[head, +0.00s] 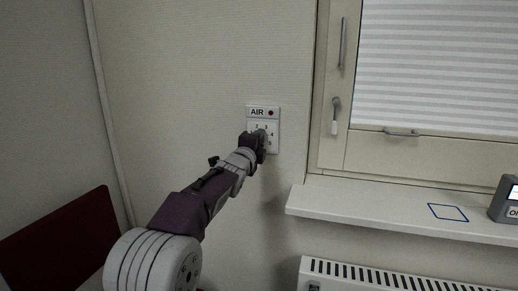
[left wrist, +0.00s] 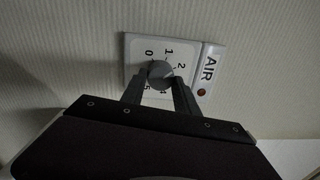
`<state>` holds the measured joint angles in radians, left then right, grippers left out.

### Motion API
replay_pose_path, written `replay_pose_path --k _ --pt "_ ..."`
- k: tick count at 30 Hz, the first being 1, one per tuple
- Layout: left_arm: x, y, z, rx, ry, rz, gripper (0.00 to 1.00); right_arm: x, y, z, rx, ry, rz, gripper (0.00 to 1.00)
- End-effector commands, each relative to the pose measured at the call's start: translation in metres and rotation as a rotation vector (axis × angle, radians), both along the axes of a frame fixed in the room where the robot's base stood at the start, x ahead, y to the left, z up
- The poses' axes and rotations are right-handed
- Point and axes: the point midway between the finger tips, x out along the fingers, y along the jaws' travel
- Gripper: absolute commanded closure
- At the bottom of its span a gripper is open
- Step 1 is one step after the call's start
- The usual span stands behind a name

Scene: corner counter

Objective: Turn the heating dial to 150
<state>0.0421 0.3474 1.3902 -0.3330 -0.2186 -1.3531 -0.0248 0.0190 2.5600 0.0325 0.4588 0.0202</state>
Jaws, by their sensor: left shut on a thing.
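A white wall plate marked AIR (head: 263,112) carries a round grey knob, mostly hidden by my gripper in the head view. In the left wrist view the knob (left wrist: 160,72) sits on the plate (left wrist: 136,45) among printed numbers from 0 to 5. My left gripper (head: 261,140) reaches the plate, and its fingers (left wrist: 159,82) are shut on the knob, one on each side. The knob's pointer is too small to read surely. I see no dial marked with 150. My right gripper is in neither view.
A window (head: 430,65) with handles is right of the plate. Below it, a sill (head: 380,208) bears a blue outlined square (head: 447,212) and a grey device (head: 507,203), partly cut off. A radiator (head: 390,278) is underneath. A dark red panel (head: 60,240) stands lower left.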

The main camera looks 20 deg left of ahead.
Motion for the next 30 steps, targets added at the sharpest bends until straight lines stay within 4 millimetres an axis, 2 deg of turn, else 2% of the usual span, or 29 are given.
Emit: replay_pose_path --k 3,15,30 --pt "0.0 0.0 -0.004 0.103 -0.002 0.0 1.0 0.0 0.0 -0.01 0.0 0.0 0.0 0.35" --pt "0.0 0.001 -0.003 0.366 -0.01 0.0 1.0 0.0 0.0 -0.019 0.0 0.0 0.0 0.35" --pt "0.0 0.001 -0.003 0.463 -0.013 0.0 1.0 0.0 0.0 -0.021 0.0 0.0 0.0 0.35"
